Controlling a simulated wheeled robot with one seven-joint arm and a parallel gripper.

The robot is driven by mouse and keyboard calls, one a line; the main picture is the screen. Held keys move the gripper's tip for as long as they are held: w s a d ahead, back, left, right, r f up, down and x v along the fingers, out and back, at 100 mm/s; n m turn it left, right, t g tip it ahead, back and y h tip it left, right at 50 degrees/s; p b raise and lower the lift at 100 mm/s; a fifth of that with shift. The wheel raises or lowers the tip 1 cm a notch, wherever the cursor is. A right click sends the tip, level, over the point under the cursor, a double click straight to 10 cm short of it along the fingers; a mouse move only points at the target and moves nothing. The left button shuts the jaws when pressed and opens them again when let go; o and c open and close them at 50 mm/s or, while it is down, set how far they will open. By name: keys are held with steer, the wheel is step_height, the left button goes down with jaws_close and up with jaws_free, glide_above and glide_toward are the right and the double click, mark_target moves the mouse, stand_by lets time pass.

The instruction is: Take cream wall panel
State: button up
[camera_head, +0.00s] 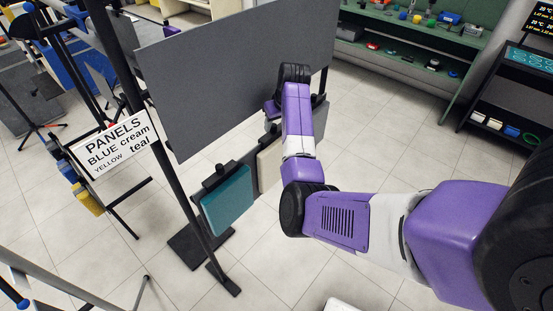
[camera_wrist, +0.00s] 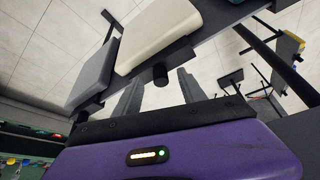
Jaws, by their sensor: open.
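The cream wall panel (camera_wrist: 158,36) hangs on a dark rail in the wrist view, with a short black knob (camera_wrist: 160,74) at its near edge. My gripper (camera_wrist: 159,79) is open. Its two grey fingers point toward the panel, one on each side of the knob in the picture; I cannot tell how near they are or whether they touch. In the head view part of the cream panel (camera_head: 268,165) shows left of my arm, between the teal panel and the arm. My arm hides the rest of it, and the fingertips are hidden there.
A teal panel (camera_head: 227,200) hangs left of the cream one, and a grey panel (camera_wrist: 94,72) hangs on its other side. A large grey board (camera_head: 225,75) stands above the rail. A sign (camera_head: 115,145) lists panel colours. Green shelves (camera_head: 410,55) stand behind.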

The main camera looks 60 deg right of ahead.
steer(key=shift+x, duration=0.85)
jaws_close()
steer(key=shift+r, duration=0.1)
stand_by(0.7)
